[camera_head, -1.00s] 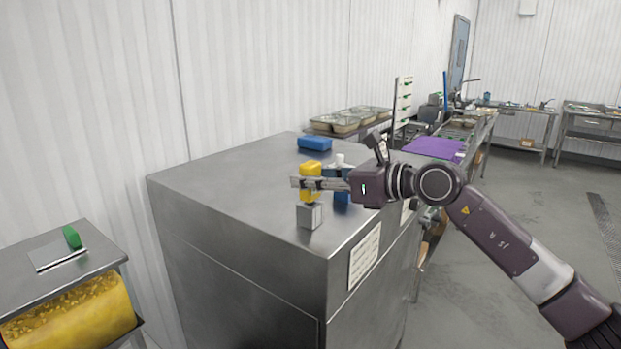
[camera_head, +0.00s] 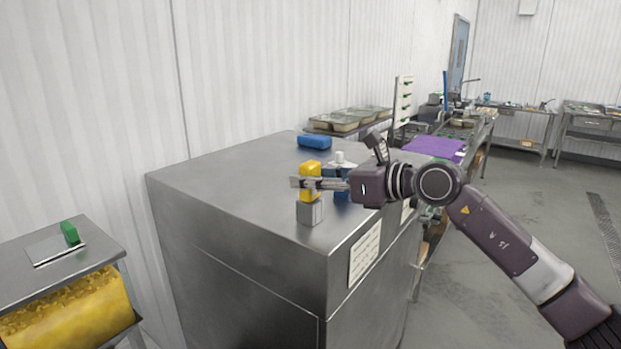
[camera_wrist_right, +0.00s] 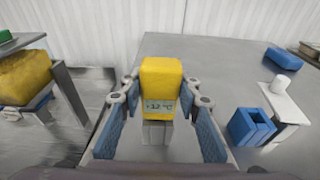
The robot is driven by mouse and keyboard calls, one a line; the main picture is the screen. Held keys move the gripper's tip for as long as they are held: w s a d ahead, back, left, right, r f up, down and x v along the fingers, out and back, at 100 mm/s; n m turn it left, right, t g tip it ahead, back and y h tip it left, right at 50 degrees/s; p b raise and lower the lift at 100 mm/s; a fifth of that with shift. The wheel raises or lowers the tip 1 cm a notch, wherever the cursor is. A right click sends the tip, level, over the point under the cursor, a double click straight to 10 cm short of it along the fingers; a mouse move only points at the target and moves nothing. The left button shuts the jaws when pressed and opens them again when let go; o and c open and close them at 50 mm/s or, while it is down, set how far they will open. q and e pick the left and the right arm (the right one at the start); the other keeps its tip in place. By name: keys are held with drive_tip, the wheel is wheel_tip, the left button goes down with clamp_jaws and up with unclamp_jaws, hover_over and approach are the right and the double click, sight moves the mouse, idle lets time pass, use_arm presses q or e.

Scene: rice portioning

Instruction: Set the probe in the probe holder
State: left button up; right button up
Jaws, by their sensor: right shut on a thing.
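The yellow probe (camera_head: 310,168) is upright between the fingers of my right gripper (camera_head: 308,184), above the front part of the steel cabinet top. In the right wrist view the probe (camera_wrist_right: 161,80) shows a small display reading about -12 °C, with a blue-padded finger on each side of it. A grey metal block, apparently the probe holder (camera_head: 310,212), stands directly under the probe. In the wrist view the block (camera_wrist_right: 157,133) shows below the probe. The probe's lower end meets the block's top in the picture; how deep it sits is hidden. My left gripper is not in view.
A blue open box (camera_wrist_right: 250,127) and a white-topped item (camera_wrist_right: 287,86) stand to the right of the probe. A blue block (camera_head: 314,142) lies farther back on the cabinet top (camera_head: 215,190). The cabinet's left part is clear. A low table with a green-handled scraper (camera_head: 70,233) stands left.

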drive_tip(key=shift+f, duration=0.15)
idle(0.6)
drive_tip(key=o, duration=1.9)
drive_tip(key=shift+c, duration=0.2)
drive_tip(key=shift+r+p, duration=2)
drive_tip(key=shift+r, duration=2)
